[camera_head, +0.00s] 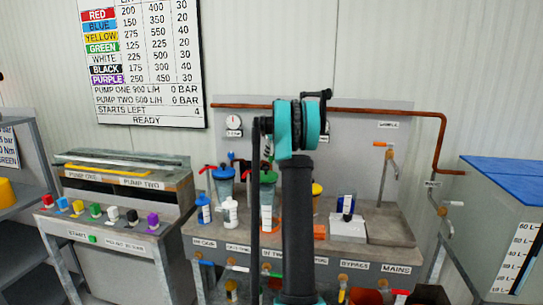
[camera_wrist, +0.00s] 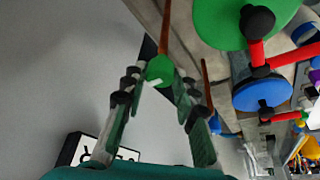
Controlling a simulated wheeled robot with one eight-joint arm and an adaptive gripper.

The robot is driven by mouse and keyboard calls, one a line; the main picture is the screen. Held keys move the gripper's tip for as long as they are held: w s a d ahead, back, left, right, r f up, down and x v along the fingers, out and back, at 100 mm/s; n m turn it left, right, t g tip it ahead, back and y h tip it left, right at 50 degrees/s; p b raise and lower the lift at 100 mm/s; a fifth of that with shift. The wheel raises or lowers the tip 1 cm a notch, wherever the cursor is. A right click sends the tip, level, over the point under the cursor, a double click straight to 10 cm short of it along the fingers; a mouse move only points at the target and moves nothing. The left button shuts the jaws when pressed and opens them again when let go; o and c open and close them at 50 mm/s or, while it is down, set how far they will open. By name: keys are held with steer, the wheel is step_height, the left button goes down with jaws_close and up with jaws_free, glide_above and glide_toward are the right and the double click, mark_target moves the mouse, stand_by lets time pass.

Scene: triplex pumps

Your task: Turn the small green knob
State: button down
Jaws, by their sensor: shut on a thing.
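The small green knob (camera_wrist: 159,70) is round with a pale mark on its face, at the top centre of the wrist view. My gripper (camera_wrist: 163,80) reaches it with a finger on each side and is shut on it. In the head view my arm covers the gripper, and I cannot make out the held knob clearly.
A large green lid (camera_wrist: 235,20) and a blue lid (camera_wrist: 262,92), with red handles, are close to the right of my gripper. A copper pipe (camera_head: 380,110) runs along the back panel. A console (camera_head: 115,250) with coloured knobs stands left. A blue-topped tank (camera_head: 505,180) stands right.

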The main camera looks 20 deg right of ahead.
steer(key=m, duration=0.2)
steer(key=m+h, duration=0.1)
steer(key=m, duration=0.1)
steer(key=shift+a+h, duration=0.15)
steer(key=shift+h, duration=0.15)
steer(key=m, duration=0.2)
steer(key=m+h, duration=0.1)
steer(key=m, duration=0.1)
steer(key=shift+w+a+m+g+h, duration=0.1)
steer(key=shift+m+g+h, duration=0.2)
steer(key=m+g+h, duration=0.1)
steer(key=m, duration=0.3)
steer(key=shift+w, duration=0.1)
steer(key=shift+m+g+h, duration=0.4)
steer(key=shift+m+g, duration=0.3)
steer(key=shift+m, duration=1.1)
steer(key=shift+a, duration=0.1)
steer(key=c, duration=1.2)
jaws_free()
